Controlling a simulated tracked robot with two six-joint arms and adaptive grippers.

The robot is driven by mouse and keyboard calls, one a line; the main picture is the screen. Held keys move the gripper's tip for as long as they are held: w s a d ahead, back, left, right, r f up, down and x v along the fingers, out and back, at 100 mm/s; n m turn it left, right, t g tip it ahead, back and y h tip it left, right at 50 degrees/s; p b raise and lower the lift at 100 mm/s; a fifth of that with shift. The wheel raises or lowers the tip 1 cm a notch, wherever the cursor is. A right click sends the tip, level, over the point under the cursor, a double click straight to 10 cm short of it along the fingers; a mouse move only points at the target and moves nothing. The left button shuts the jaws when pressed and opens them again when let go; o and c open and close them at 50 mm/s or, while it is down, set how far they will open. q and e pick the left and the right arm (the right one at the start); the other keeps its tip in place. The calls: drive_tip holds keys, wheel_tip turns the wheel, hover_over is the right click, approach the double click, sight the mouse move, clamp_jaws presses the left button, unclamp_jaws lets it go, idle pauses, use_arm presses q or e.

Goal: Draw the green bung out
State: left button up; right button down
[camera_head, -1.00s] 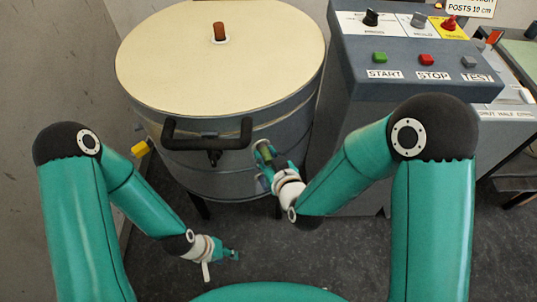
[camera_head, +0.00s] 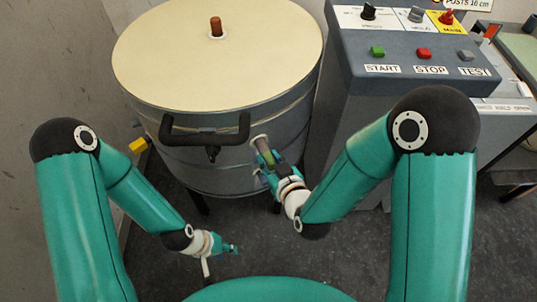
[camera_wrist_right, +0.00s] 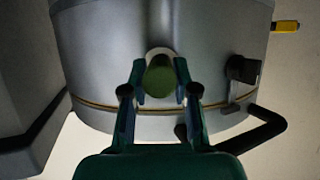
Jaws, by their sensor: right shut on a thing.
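The green bung (camera_wrist_right: 160,78) is between the two fingers of my right gripper (camera_wrist_right: 160,70) in the right wrist view, in front of a pale round port (camera_wrist_right: 162,52) on the side of a grey drum. In the head view my right gripper (camera_head: 266,160) is shut on the bung, of which a little green (camera_head: 268,158) shows. The port's grey stub (camera_head: 260,142) shows just above it. I cannot tell whether the bung's inner end is clear of the port. My left gripper (camera_head: 232,249) hangs low over the floor, away from the drum; its fingers are too small to read.
The grey drum (camera_head: 230,180) has a cream lid with a brown peg (camera_head: 215,26), a black handle (camera_head: 205,138) at its front and a yellow fitting (camera_head: 138,146) at left. A control console (camera_head: 425,75) stands close on the right. The floor (camera_head: 160,270) in front is open.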

drive_tip(key=s+d+p, duration=0.2)
drive_tip(key=s+p, duration=0.4)
drive_tip(key=p, duration=0.5)
drive_tip(key=shift+d, duration=0.25)
idle(1.2)
